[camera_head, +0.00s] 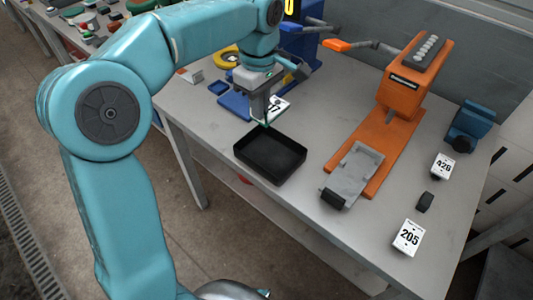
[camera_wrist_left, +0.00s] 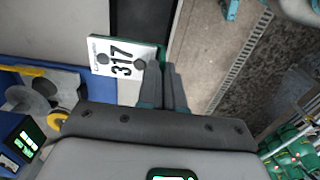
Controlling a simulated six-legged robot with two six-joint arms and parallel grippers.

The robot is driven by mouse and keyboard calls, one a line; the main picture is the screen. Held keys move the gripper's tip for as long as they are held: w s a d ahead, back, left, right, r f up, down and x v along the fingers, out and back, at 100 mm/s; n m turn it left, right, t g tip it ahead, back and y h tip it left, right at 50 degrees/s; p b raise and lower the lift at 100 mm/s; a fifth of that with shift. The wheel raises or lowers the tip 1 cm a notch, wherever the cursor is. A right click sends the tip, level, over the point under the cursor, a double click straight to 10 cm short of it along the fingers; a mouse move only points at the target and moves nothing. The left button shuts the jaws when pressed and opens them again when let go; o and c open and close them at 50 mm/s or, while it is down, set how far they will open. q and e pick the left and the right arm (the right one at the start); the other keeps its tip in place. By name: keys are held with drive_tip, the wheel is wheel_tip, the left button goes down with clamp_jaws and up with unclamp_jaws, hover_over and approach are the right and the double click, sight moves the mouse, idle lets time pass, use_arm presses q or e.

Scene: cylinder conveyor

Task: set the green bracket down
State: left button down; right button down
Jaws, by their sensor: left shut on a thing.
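My left gripper (camera_head: 264,115) points down over the table, just behind the black tray (camera_head: 243,158). It is shut on the green bracket (camera_head: 267,124), of which only a thin green edge shows at the fingertips. In the left wrist view, the gripper's dark fingers (camera_wrist_left: 163,85) are close together and hide most of what is between them. The exact shape of the bracket cannot be made out. The tray looks empty. My right gripper is not in view.
A white card marked 317 (camera_wrist_left: 120,62) lies by the gripper. An orange machine (camera_head: 375,135) with a grey plate stands right of the tray. Cards 426 (camera_head: 443,166) and 205 (camera_head: 409,238) and a blue device (camera_head: 472,126) are farther right. The table's front edge is near the tray.

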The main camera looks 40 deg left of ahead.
use_arm(q)
wheel_tip(320, 180, down, 17)
drive_tip(key=shift+r+b, duration=0.15)
drive_tip(key=shift+b, duration=0.35)
drive_tip(key=shift+d, duration=0.1)
drive_tip(key=shift+r, duration=0.1)
drive_tip(key=c, duration=1.7)
unclamp_jaws()
drive_tip(key=shift+f, duration=0.25)
drive_tip(key=shift+o, duration=0.6)
drive_tip(key=shift+r, duration=0.15)
